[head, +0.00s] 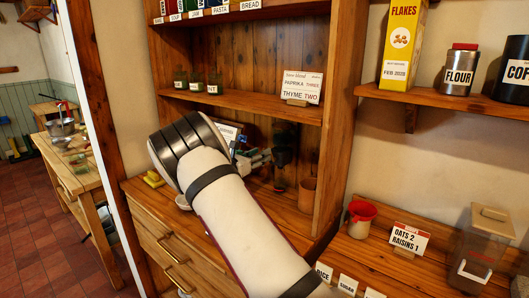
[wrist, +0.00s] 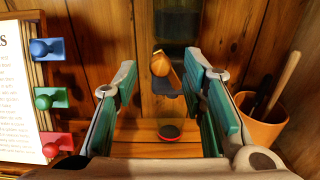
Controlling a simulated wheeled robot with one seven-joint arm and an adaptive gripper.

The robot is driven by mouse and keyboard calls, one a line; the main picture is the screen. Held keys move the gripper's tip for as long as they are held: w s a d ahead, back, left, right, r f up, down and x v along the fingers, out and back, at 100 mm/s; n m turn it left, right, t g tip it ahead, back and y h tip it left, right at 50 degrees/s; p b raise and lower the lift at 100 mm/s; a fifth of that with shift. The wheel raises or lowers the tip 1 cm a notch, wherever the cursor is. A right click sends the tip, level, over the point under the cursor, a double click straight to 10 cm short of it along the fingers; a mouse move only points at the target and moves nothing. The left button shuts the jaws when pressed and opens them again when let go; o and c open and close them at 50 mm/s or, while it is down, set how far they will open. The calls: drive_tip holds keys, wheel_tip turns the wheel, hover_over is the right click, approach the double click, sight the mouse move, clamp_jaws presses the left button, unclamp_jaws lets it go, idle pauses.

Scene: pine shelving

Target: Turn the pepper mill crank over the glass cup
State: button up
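The dark pepper mill (head: 284,146) is fixed at the back boards of the shelf niche; its lower body shows at the top of the wrist view (wrist: 177,22). In the head view my gripper (head: 254,160) is left of the mill, partly behind my arm. I cannot make out a glass cup.
A terracotta pot (wrist: 262,122) with utensils stands close on the right. On the left, blue, green and red knobs (wrist: 45,100) stick out beside a printed sheet (wrist: 12,100). A shelf board (head: 240,103) with small jars runs above my gripper.

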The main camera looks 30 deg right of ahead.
drive_tip(key=shift+x, duration=1.65)
